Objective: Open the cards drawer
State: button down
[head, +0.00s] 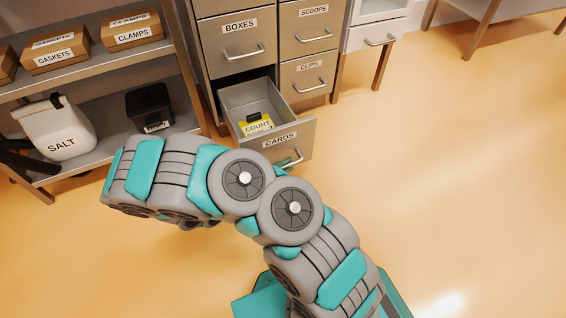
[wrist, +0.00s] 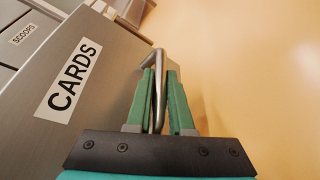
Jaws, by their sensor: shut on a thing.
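The cards drawer (head: 300,143) is pulled well out of the grey cabinet, and its inside shows from above. A yellow item with a partly readable label, "COUNT" (head: 258,125), lies in it. The drawer front with its CARDS label (wrist: 70,82) fills the left of the wrist view. My gripper (wrist: 162,85) has its two green fingers shut on the drawer's metal bar handle (wrist: 158,60). In the head view the gripper (head: 288,166) is mostly hidden behind my arm, at the handle.
The boxes drawer (head: 235,45), scoops drawer (head: 314,30) and clips drawer (head: 308,77) are closed. A shelf at left holds boxes, a SALT container (head: 55,128) and a black bin (head: 150,105). The floor (head: 470,170) at right is clear.

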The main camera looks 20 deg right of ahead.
jog(key=c, duration=0.8)
grip_release()
jog(key=shift+a, duration=0.1)
jog(key=shift+p+v, duration=0.55)
jog(key=shift+v, duration=3.35)
